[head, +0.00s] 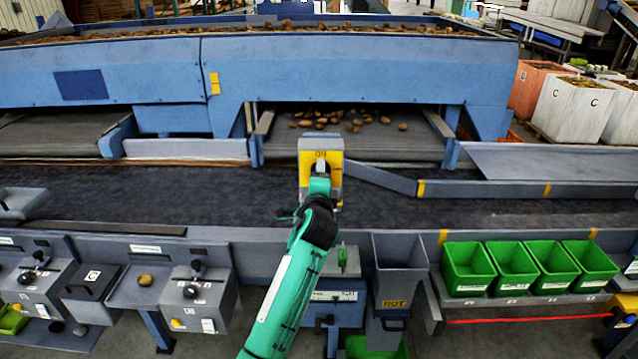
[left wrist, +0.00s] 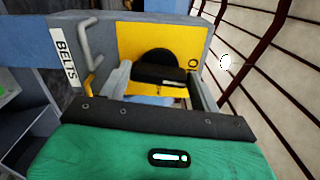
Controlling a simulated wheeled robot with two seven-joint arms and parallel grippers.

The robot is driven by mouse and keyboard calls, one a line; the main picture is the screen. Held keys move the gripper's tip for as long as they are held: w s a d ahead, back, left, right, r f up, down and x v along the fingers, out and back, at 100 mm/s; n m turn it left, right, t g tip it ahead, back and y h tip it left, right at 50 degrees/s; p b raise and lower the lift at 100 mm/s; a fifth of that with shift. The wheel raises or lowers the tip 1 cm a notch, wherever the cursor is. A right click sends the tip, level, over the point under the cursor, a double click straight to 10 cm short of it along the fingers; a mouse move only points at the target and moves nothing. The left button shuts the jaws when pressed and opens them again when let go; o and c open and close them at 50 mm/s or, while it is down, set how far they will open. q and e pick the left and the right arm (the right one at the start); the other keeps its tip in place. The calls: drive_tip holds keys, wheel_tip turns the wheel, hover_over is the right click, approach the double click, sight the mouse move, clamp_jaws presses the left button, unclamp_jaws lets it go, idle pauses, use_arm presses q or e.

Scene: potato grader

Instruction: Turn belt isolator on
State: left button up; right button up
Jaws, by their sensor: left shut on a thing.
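The belt isolator is a grey box with a yellow front plate (head: 306,185), standing at the middle of the head view. Lettering that looks like "ON" is at the plate's top. In the left wrist view the yellow plate (left wrist: 130,40) carries a round black knob (left wrist: 157,60) with a bar handle, and a "BELTS" label (left wrist: 65,57) is on the box's side. My left gripper (head: 319,178) is at the plate. In the wrist view its fingers (left wrist: 160,84) sit either side of the black handle, shut on it. The handle's exact angle is partly hidden. My right gripper is not in view.
A dark conveyor belt (head: 120,195) runs across behind my arm. Potatoes (head: 340,120) lie on the feed beyond. Several green bins (head: 467,268) stand at right, beside a grey ROT chute (head: 398,280). Control boxes with knobs (head: 197,290) are at lower left. A bent grey hasp (left wrist: 88,45) is close to the gripper.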

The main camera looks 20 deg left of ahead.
use_arm(q)
drive_tip(key=shift+f+n, duration=0.1)
drive_tip(key=shift+n, duration=0.4)
idle(0.3)
drive_tip(key=o, duration=1)
drive_tip(key=shift+s, duration=0.1)
drive_tip(key=b+v, duration=0.4)
drive_tip(key=v, duration=0.9)
drive_tip(key=shift+s+d, duration=0.1)
drive_tip(key=shift+s, duration=0.25)
